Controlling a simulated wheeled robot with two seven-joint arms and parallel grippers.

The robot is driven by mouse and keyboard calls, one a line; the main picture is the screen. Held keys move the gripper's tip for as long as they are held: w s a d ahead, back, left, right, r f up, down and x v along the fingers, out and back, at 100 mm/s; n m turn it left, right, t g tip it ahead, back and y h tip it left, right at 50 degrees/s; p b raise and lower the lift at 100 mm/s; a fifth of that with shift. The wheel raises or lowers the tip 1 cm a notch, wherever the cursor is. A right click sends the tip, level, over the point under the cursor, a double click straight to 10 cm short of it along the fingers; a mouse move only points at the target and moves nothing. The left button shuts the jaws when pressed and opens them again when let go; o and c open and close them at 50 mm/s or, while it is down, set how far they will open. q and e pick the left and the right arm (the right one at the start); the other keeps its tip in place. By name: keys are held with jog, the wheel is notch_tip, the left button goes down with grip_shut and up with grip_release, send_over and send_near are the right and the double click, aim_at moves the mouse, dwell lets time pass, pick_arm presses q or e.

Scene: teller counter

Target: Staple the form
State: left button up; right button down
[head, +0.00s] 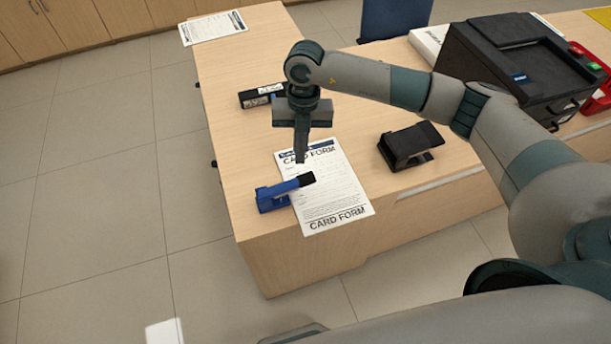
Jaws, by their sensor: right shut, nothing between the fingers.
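The form, a white sheet headed "CARD FORM" (337,197), lies flat on the wooden counter near its front left corner. A blue stapler with a black end (277,194) lies across the left edge of the form, its black end over the paper. My right gripper (300,160) points down above the upper left part of the form, just behind the stapler. Its fingers are shut and empty, apart from the stapler as far as I can tell. The gripper hides part of the form's heading. My left gripper is not in view.
A black device on a stand (409,146) is right of the form. A black labelled object (261,95) lies behind my gripper. Another printed sheet (212,27) lies at the far end. A large black machine (510,60) stands at the right. The counter (232,150) is bare left of the form.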

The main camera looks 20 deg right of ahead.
aim_at(306, 176)
jog(key=shift+w+d+r+h, duration=0.1)
jog(key=shift+w+d+h, duration=0.1)
jog(key=shift+d, duration=0.25)
jog(key=shift+w+d+r+h, duration=0.1)
jog(key=shift+w+d, duration=0.05)
jog(key=shift+d, duration=0.25)
jog(key=shift+f, duration=0.15)
jog(key=shift+s+a+f+b, duration=0.1)
jog(key=shift+s+f+b, duration=0.1)
jog(key=shift+f+b, duration=1.05)
jog(key=shift+s+a+f+b, duration=0.15)
jog(key=shift+f+b, duration=0.3)
jog(key=shift+f, duration=1.6)
jog(key=shift+d, duration=0.1)
